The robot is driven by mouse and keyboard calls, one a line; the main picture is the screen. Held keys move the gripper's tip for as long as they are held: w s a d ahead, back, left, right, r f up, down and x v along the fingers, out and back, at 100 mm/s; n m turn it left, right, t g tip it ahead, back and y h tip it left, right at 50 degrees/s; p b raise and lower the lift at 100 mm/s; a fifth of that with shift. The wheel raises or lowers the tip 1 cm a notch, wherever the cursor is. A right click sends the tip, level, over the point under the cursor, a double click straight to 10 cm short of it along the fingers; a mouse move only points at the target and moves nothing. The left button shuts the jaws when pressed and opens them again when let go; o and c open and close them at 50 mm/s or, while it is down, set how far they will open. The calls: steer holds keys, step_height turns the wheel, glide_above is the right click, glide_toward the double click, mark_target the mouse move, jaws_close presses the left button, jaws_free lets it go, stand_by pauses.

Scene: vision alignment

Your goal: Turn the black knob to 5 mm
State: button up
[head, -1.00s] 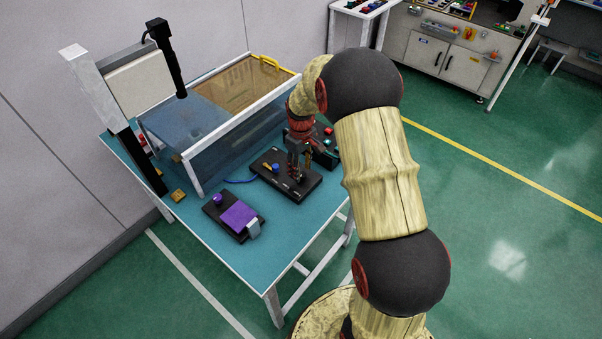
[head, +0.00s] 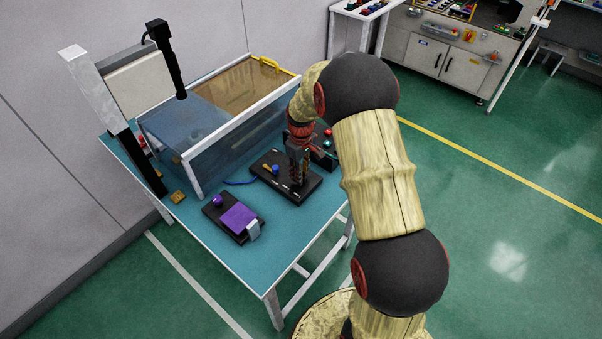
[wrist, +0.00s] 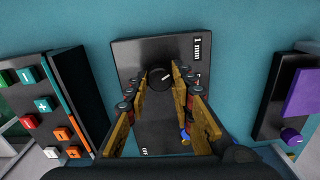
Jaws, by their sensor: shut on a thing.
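The black knob (wrist: 160,77) sits on a black panel (wrist: 130,52) and carries a white pointer line. The line points to the upper right in the wrist view, near the "1 mm" marking (wrist: 199,48). Another marking at the panel's lower end is only partly readable. My gripper (wrist: 161,80) has its two fingers on either side of the knob and is shut on it. In the head view my gripper (head: 298,182) points down at the black panel (head: 270,160) and hides the knob. A small blue knob (head: 275,169) stands beside it on the same panel.
A box with coloured buttons (wrist: 45,105) lies left of the panel in the wrist view. A black device with a purple pad (head: 239,216) and purple knob (head: 217,201) sits nearby on the teal table (head: 215,258). A clear-walled case (head: 190,115) stands behind.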

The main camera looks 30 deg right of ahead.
jaws_close()
steer(key=m+p, duration=0.2)
steer(key=m, duration=0.2)
steer(key=shift+r+m+p, duration=0.1)
steer(key=shift+m+p, duration=0.2)
steer(key=shift+m, duration=0.1)
steer(key=m+p, duration=0.1)
steer(key=m, duration=0.2)
steer(key=shift+m, duration=0.3)
steer(key=shift+d+m+p, duration=0.1)
steer(key=shift+m+p, duration=0.45)
steer(key=shift+m, duration=1.35)
steer(key=o, duration=0.8)
jaws_free()
steer(key=shift+c, duration=0.2)
steer(key=shift+w, duration=0.1)
